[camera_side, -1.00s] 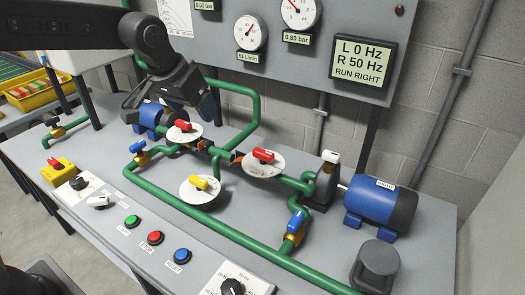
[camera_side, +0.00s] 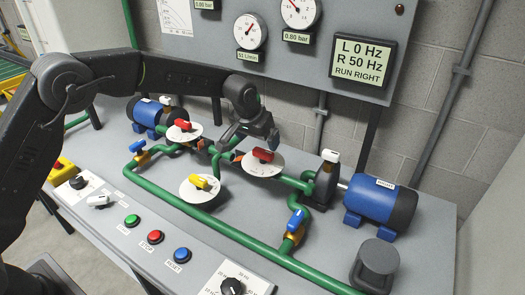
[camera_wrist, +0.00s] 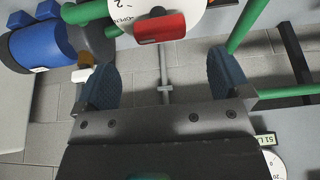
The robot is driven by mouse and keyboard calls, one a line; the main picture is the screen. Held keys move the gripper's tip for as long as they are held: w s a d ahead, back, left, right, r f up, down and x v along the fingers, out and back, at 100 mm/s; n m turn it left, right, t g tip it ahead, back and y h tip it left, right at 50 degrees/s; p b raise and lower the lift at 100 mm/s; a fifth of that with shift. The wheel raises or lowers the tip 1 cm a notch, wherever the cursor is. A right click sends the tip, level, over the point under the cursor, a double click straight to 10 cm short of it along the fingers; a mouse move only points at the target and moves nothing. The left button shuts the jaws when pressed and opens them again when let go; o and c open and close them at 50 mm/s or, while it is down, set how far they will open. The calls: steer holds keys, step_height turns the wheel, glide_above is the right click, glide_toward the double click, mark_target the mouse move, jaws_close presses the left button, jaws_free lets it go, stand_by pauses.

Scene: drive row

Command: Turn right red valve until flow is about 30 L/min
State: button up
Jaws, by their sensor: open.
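The right red valve has a red handle (camera_side: 263,155) on a round white dial (camera_side: 262,168) along the green pipes. My gripper (camera_side: 248,140) hangs just behind and above it in the side view. In the wrist view my gripper (camera_wrist: 165,72) is open, with nothing between its dark blue pads. The red handle (camera_wrist: 160,27) shows near the top of the wrist view, ahead of the gap and not between the pads. The flow readout (camera_side: 249,57) under its gauge (camera_side: 250,32) shows 51 L/min.
The left red valve (camera_side: 183,125) and a yellow valve (camera_side: 199,182) are nearby. Blue valves (camera_side: 296,221) sit on the pipes. A pump and blue motor (camera_side: 371,200) stand to the right. The screen (camera_side: 359,63) reads L 0 Hz, R 50 Hz, RUN RIGHT.

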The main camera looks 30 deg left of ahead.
mark_target(262, 151)
steer(key=x, duration=0.7)
steer(key=shift+r, duration=0.1)
steer(key=shift+c, duration=0.4)
steer(key=c, duration=0.8)
steer(key=shift+c, duration=0.2)
steer(key=shift+m, duration=0.4)
steer(key=m+h, duration=0.1)
steer(key=m, duration=0.1)
steer(key=shift+a+m, duration=0.1)
steer(key=shift+m, duration=0.3)
steer(key=shift+m+g+h, duration=0.4)
steer(key=shift+m+h, duration=0.4)
steer(key=shift+m, duration=1.1)
